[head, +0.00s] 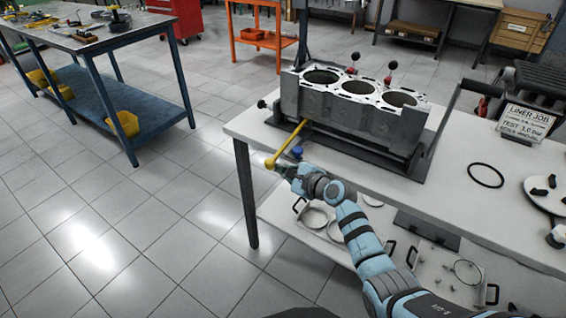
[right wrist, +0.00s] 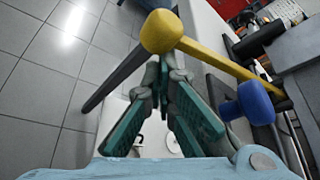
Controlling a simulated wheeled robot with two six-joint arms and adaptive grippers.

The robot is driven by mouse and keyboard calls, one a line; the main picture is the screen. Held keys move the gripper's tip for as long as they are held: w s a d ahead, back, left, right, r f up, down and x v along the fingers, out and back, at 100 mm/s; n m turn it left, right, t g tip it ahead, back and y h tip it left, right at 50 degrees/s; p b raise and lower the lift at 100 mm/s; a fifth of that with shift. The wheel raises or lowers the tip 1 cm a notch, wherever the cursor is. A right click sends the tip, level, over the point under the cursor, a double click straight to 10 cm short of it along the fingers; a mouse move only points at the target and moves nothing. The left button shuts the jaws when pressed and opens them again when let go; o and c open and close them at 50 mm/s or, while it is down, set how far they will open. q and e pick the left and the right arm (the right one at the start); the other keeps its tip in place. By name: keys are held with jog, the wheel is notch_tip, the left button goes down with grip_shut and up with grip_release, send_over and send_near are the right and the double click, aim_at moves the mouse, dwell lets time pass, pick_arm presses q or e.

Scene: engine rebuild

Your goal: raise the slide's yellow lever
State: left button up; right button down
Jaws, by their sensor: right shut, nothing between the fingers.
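The yellow lever (head: 289,141) sticks out from the left end of the fixture under the grey engine block (head: 350,105), slanting down and toward me to a round yellow knob (head: 270,163). In the right wrist view the knob (right wrist: 161,31) is large, with its yellow rod (right wrist: 230,66) running right and down. My right gripper (head: 281,169) is at the knob, its fingers (right wrist: 163,68) shut and empty, their tips just below the knob; I cannot tell whether they touch it. A blue knob (right wrist: 256,102) is to the right of the fingers. My left gripper is not in view.
The white bench (head: 450,190) carries a black ring (head: 486,175), a sign (head: 525,122) and a white plate (head: 545,195) with black parts. Rings lie on the lower shelf (head: 270,212). Open tiled floor (head: 150,220) lies left of the bench, with another workbench (head: 80,45) beyond.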

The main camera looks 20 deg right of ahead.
aim_at(274, 160)
jog(key=shift+m+g+y, duration=0.3)
jog(key=shift+m+y, duration=0.1)
jog(key=shift+m, duration=0.4)
jog(key=r+p, duration=0.2)
jog(key=p, duration=0.1)
jog(key=r+p, duration=0.1)
jog(key=r, duration=0.1)
jog(key=shift+s+a+p, duration=0.2)
jog(key=shift+a+p, duration=0.1)
jog(key=shift+p, duration=0.05)
jog(key=shift+f, duration=0.1)
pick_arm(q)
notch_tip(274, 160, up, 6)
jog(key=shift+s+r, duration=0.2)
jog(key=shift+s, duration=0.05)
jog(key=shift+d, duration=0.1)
